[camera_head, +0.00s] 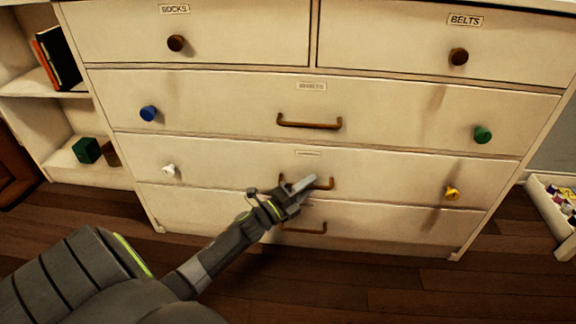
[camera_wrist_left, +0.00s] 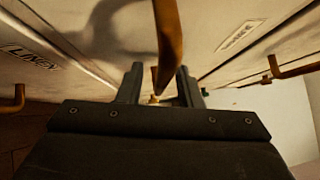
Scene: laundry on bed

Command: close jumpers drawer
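The white dresser has a third-row drawer (camera_head: 380,182) with a small label too faint to read, a white knob on its left, a yellow knob on its right and a brown bar handle (camera_head: 322,184). It looks flush or nearly so; I cannot tell if a small gap is left. My left gripper (camera_head: 300,187) is at this handle. In the left wrist view, the two fingers of the gripper (camera_wrist_left: 160,88) stand apart, with the brown handle (camera_wrist_left: 168,45) at or between their tips. I cannot tell if they touch it. My right gripper is out of view.
Above are the socks drawer (camera_head: 240,30), the belts drawer (camera_head: 400,40) and a wide second-row drawer (camera_head: 230,100). Below is the bottom drawer (camera_head: 400,222), labelled linen in the wrist view. Open shelves (camera_head: 40,120) stand left; a white tray (camera_head: 545,215) of small items lies right.

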